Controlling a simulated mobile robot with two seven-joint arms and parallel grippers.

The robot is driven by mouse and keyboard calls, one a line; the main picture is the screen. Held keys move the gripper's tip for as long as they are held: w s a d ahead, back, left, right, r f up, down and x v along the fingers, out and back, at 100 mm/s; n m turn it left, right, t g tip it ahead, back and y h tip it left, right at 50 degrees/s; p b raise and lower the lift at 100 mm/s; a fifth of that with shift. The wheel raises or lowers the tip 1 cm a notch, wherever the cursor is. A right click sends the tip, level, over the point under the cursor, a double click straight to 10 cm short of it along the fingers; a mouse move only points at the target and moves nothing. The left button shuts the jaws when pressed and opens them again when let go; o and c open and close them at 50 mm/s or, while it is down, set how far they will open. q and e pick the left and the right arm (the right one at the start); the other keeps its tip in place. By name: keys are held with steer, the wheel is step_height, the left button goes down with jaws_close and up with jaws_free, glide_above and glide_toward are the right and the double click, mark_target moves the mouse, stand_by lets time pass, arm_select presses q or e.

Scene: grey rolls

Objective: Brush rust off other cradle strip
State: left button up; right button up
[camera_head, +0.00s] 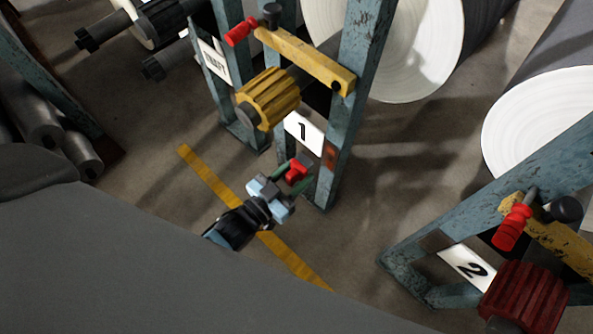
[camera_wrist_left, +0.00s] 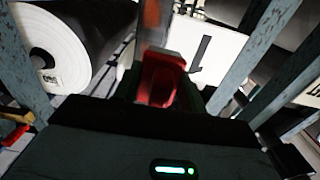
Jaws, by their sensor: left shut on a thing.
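My left gripper (camera_head: 292,174) is shut on a red object (camera_head: 296,170), probably the brush, in front of the "1" stand. The red object fills the middle of the left wrist view (camera_wrist_left: 163,78); its bristles cannot be made out. A rusty brown strip (camera_head: 330,156) is on the blue post of the "1" stand, up and right of the gripper. A brown strip also shows just beyond the red object in the left wrist view (camera_wrist_left: 154,22). I cannot tell whether they touch. Another brownish patch (camera_head: 437,240) is on the "2" stand. My right gripper is not in view.
The "1" stand (camera_head: 357,75) carries a yellow chuck (camera_head: 267,99) and a yellow bar (camera_head: 305,58). The "2" stand (camera_head: 403,273) has a red chuck (camera_head: 525,297). Large white-faced rolls (camera_head: 395,45) stand behind. Yellow floor tape (camera_head: 207,173) runs below my arm. Floor between the stands is clear.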

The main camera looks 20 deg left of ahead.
mark_target(288, 182)
arm_select(q)
steer(key=shift+p+v, duration=0.5)
steer(key=shift+v, duration=1)
steer(key=shift+r, duration=0.1)
